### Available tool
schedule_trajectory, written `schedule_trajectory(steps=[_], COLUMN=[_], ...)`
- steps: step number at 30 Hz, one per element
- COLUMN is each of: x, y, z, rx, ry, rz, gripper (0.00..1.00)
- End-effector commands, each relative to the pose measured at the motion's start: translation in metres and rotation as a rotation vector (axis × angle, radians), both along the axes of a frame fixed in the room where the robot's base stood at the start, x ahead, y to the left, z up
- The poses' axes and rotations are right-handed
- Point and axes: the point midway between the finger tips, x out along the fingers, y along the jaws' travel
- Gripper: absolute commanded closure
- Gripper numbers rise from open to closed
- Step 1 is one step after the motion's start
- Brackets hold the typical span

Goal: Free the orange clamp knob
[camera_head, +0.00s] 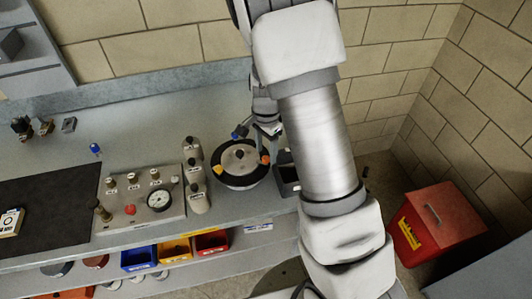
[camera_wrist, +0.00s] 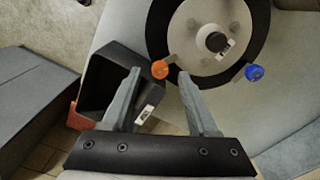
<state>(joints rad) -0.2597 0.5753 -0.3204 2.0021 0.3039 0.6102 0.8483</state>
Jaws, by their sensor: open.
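The orange clamp knob (camera_head: 265,160) sits on the right rim of a round black-ringed housing (camera_head: 240,183) with a pale centre disc. In the wrist view the orange knob (camera_wrist: 160,69) lies beside a small metal tab at the black ring (camera_wrist: 158,30). My gripper (camera_wrist: 160,75) is open and empty, and the knob appears between its two fingertips; whether it is at their depth I cannot tell. In the head view my gripper (camera_head: 268,128) is above the housing's back right, partly hidden by my arm.
A blue knob (camera_wrist: 254,72) and a yellow knob (camera_head: 219,169) sit on the same ring. An open black bin (camera_wrist: 97,88) is left of my fingers. Grey bottles (camera_head: 197,175) and a gauge panel (camera_head: 140,205) stand left of the housing. A red box (camera_head: 435,222) is right.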

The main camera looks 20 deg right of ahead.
Motion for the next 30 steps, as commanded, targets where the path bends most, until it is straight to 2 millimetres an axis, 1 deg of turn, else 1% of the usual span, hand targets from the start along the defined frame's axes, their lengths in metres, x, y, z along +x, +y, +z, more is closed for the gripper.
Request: schedule_trajectory(steps=[1,5,14,15,17,21,24,30], x=[-0.0005,-0.0003,-0.0001,-0.0001,0.0,0.0,0.0,0.0], y=[-0.0004,-0.0007,-0.0004,-0.0004,-0.0003,-0.0003,-0.0003,-0.0003], z=[-0.006,-0.0137,-0.0152,-0.0152,-0.0151,-0.015,-0.015,-0.0149], rx=[0.0,0.0,0.0,0.0,0.0,0.0,0.0,0.0], ry=[0.002,0.001,0.0,0.0,0.0,0.0,0.0,0.0], rz=[0.0,0.0,0.0,0.0,0.0,0.0,0.0,0.001], gripper=[0.41,0.41,0.41,0.48,0.58,0.84,1.0,1.0])
